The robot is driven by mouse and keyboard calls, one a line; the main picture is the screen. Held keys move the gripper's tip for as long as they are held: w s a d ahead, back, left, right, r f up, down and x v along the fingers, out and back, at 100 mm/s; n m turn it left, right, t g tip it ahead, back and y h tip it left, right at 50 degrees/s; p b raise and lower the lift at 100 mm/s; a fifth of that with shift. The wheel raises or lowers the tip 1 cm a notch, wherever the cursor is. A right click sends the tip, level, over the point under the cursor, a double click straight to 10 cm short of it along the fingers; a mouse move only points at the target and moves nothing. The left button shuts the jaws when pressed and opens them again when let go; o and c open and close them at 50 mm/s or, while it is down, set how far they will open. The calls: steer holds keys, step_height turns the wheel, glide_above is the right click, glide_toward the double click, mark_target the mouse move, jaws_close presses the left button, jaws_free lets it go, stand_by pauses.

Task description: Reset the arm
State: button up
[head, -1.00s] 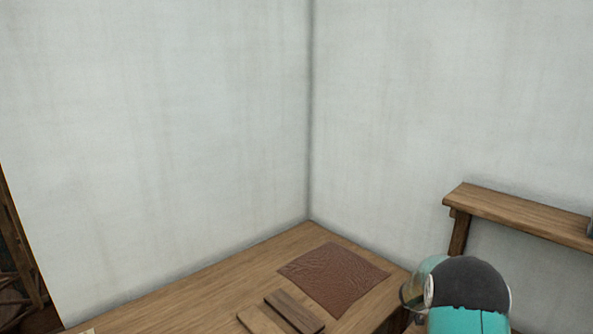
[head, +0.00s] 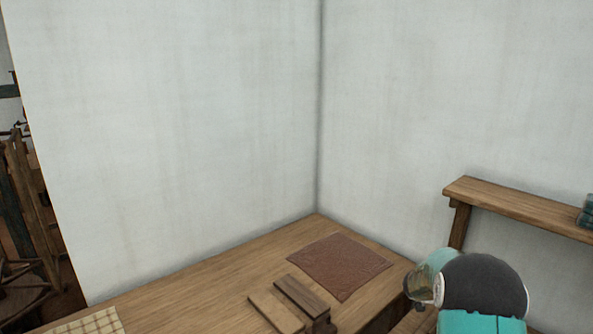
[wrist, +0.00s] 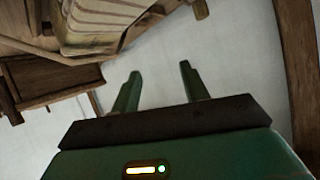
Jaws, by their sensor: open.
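My gripper (wrist: 158,90) shows in the wrist view with its two green fingers spread apart. It is open and nothing is between the fingers; pale wall or floor shows behind them. In the head view, part of my teal and dark grey arm (head: 482,285) shows at the lower right, beside the table's right edge. The gripper's fingers are not clear in the head view.
A wooden table (head: 200,285) fills the corner, bearing a brown leather-like sheet (head: 340,265), two wooden blocks (head: 290,302) and a checked cloth (head: 95,322). A wooden shelf bench (head: 520,210) stands right. Wooden frames (head: 25,200) stand far left.

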steer(key=w+a+r+n+t+y, duration=0.1)
steer(key=w+a+r+n+t, duration=0.1)
steer(key=w+a+r+t, duration=0.3)
steer(key=w+a+r+n+t+y, duration=0.15)
steer(key=a+r, duration=0.25)
steer(key=r, duration=0.4)
steer(key=s+a+r+n+t+y, duration=0.2)
steer(key=s+a+r+n+y, duration=0.1)
steer(key=a+r, duration=0.3)
steer(key=s+a+r+n+t+y, duration=0.2)
steer(key=a+r+n+t+y, duration=0.15)
steer(key=a, duration=0.55)
steer(key=s+a+r+n+g+y, duration=0.1)
steer(key=s+a+n+g+y, duration=0.3)
steer(key=s+a, duration=0.8)
steer(key=s+f+n+g, duration=0.1)
steer(key=s+f+n, duration=0.1)
steer(key=s, duration=0.8)
steer(key=s+d+f+n+g, duration=0.1)
steer(key=s+f+n+g, duration=0.1)
steer(key=s, duration=0.8)
steer(key=shift+s+f+g+h, duration=0.3)
steer(key=shift+s+f, duration=0.05)
steer(key=shift+f, duration=0.2)
